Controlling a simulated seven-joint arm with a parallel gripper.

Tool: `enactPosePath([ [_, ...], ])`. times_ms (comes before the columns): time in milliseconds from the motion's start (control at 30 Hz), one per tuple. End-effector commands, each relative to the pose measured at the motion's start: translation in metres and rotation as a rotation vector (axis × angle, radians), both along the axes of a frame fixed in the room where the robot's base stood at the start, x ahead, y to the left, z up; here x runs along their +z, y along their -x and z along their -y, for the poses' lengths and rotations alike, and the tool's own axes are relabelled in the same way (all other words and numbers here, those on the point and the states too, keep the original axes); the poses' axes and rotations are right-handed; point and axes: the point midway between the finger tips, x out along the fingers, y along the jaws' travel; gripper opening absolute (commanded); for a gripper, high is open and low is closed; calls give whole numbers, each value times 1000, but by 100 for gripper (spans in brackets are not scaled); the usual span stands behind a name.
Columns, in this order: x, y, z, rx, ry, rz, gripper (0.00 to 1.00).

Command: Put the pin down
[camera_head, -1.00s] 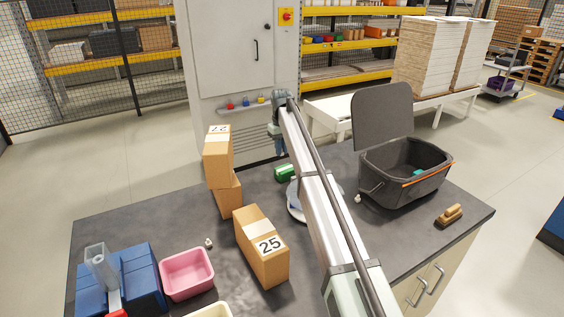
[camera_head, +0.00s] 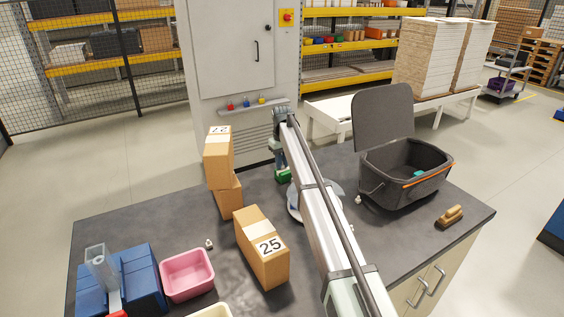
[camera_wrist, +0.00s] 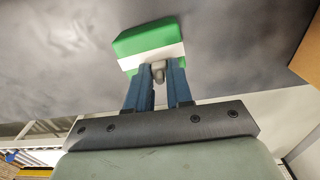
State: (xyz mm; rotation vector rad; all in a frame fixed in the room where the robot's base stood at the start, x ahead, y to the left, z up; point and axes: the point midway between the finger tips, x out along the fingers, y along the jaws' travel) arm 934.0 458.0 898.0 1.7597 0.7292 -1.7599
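My gripper (camera_wrist: 159,68) points down at the dark worktop, its two blue fingers close together at the tips. A small grey, rounded pin (camera_wrist: 158,73) sits between the fingertips, and the fingers appear closed on it. Just beyond the tips is a green block with a white band (camera_wrist: 150,45); the pin overlaps its edge in the wrist view, and I cannot tell whether they touch. In the head view my gripper (camera_head: 281,171) is low over the far part of the worktop, by the green block (camera_head: 284,177). The pin is hidden there.
Cardboard boxes (camera_head: 262,247) stand left of my arm. A round pale dish (camera_head: 294,208) is partly hidden behind it. An open dark bin (camera_head: 405,172) and a brush (camera_head: 450,215) are right. Small pieces lie at left (camera_head: 209,244) and right (camera_head: 358,199). A pink tray (camera_head: 187,275) is front left.

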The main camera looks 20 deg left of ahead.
Motion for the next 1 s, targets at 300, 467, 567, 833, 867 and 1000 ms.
enactPosePath([
  [300,0,0,0,0,0,0,43],
  [467,1,0,0,0,0,0,43],
  [567,6,0,0,0,0,0,43],
  [833,47,-1,0,0,-1,2,43],
  [867,53,-1,0,0,-1,2,43],
  [1000,79,-1,0,0,-1,2,43],
])
